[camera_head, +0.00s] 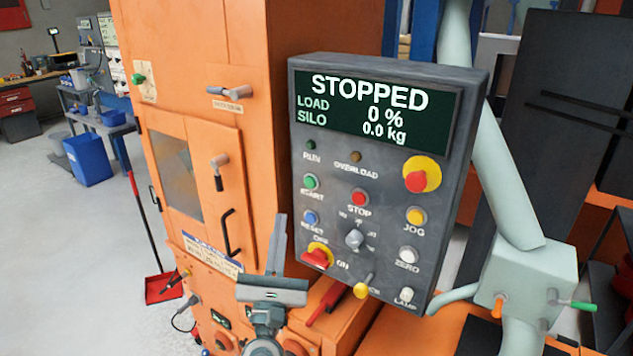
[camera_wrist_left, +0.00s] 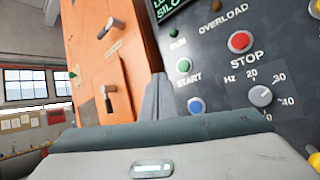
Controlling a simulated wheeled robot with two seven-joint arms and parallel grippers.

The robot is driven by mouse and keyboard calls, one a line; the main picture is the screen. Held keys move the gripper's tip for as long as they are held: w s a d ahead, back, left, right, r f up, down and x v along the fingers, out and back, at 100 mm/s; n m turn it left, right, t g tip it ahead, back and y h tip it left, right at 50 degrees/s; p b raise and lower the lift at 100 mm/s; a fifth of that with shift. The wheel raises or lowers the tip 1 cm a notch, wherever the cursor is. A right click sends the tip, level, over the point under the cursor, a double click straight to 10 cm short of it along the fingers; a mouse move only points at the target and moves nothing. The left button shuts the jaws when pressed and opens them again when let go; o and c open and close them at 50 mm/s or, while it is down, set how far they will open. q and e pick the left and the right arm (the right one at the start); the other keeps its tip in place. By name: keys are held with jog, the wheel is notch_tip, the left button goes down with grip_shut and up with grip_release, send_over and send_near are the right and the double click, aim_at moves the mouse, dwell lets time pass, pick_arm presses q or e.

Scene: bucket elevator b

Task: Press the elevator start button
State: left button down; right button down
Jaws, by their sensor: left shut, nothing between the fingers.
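The green START button (camera_head: 310,181) sits on the left side of the grey control panel (camera_head: 300,105), above the blue RESET button (camera_head: 310,217) and left of the red STOP button (camera_head: 359,197). The panel's display (camera_head: 375,108) reads STOPPED, LOAD 0 %, SILO 0.0 kg. My left gripper (camera_head: 280,220) is shut and empty, its fingers pointing up just left of the panel's lower left edge, apart from START. In the left wrist view the START button (camera_wrist_left: 182,83) shows right of the shut fingers (camera_wrist_left: 155,85). My right gripper is not in view.
A yellow-ringed red knob (camera_head: 421,174), a red OFF/ON switch (camera_head: 317,256) and a selector knob (camera_head: 354,239) stick out of the panel. The orange cabinet (camera_head: 190,50) with handles stands behind my left gripper. A pipe (camera_head: 505,170) runs along the right.

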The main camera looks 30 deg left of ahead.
pick_arm(q)
jog(key=r+n, duration=0.1)
jog(key=s+r+y, duration=0.1)
jog(key=r+n, duration=0.1)
jog(key=shift+s+a+r+n, duration=0.2)
jog(key=shift+s+r+n, duration=0.1)
jog(key=shift+w, duration=0.1)
jog(key=w, duration=0.8)
jog(key=shift+w+d+b, duration=0.3)
jog(key=shift+w+d, duration=0.05)
jog(key=shift+d, duration=0.05)
jog(key=shift+w, duration=0.8)
dwell(2.8)
jog(key=shift+s, duration=0.85)
dwell(0.3)
jog(key=shift+s+a, duration=0.15)
jog(key=shift+s, duration=1.1)
jog(key=shift+s+a, duration=0.1)
jog(key=shift+s, duration=1.15)
